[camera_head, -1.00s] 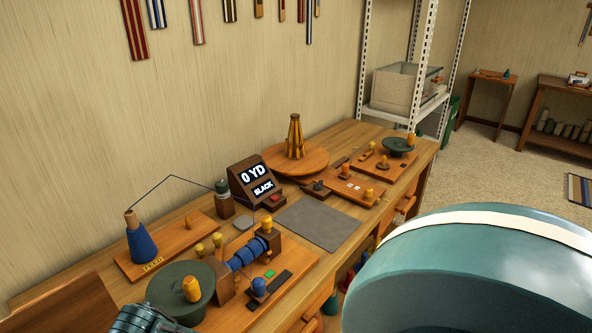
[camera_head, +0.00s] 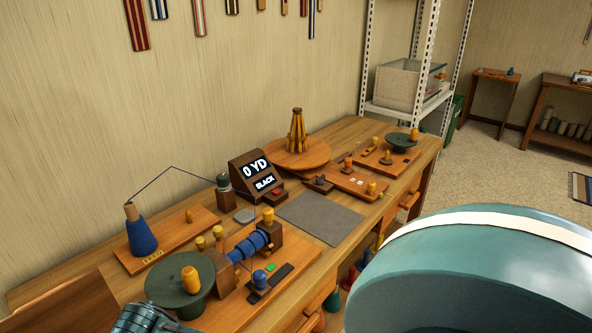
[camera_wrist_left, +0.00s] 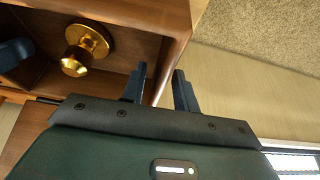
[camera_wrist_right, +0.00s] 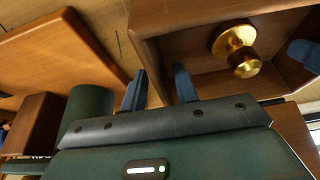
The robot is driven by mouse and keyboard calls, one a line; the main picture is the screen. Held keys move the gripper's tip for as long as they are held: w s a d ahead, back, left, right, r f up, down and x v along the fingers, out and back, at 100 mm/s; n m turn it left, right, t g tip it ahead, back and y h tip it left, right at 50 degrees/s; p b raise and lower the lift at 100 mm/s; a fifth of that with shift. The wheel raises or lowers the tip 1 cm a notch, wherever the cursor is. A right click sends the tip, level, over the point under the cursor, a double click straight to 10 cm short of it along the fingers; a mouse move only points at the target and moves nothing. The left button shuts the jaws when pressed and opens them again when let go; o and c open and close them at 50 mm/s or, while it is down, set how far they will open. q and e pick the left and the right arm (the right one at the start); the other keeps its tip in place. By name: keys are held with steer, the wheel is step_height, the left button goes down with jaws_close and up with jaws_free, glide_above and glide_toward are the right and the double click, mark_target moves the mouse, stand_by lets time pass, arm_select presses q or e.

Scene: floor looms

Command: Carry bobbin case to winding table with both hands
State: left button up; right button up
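A brown wooden case, which I take as the bobbin case, shows in part in the left wrist view (camera_wrist_left: 172,22) and the right wrist view (camera_wrist_right: 185,18). Inside it each wrist view shows a brass knob (camera_wrist_left: 80,50) (camera_wrist_right: 240,50) and a blue shape at the picture's edge. My left gripper (camera_wrist_left: 160,75) has its fingers on either side of one case wall. My right gripper (camera_wrist_right: 158,78) has its fingers around the opposite wall. Both look shut on the walls. The case is not clearly seen in the head view. The wooden winding table (camera_head: 345,137) runs along the wall there.
On the table stand a blue feed cone (camera_head: 141,237), a display (camera_head: 255,172) reading "0 YD SLACK", a blue-wound winder (camera_head: 250,246) and a green disc (camera_head: 165,282). A bare grey mat (camera_head: 320,218) lies mid-table. Metal shelving (camera_head: 430,50) stands at its far end.

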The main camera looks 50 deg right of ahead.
arm_select(q)
steer(key=v, duration=1.1)
steer(key=shift+s+r, duration=0.2)
steer(key=shift+r, duration=0.1)
arm_select(e)
steer(key=v, duration=1.2)
arm_select(q)
steer(key=shift+s, duration=0.1)
arm_select(e)
steer(key=shift+s, duration=0.1)
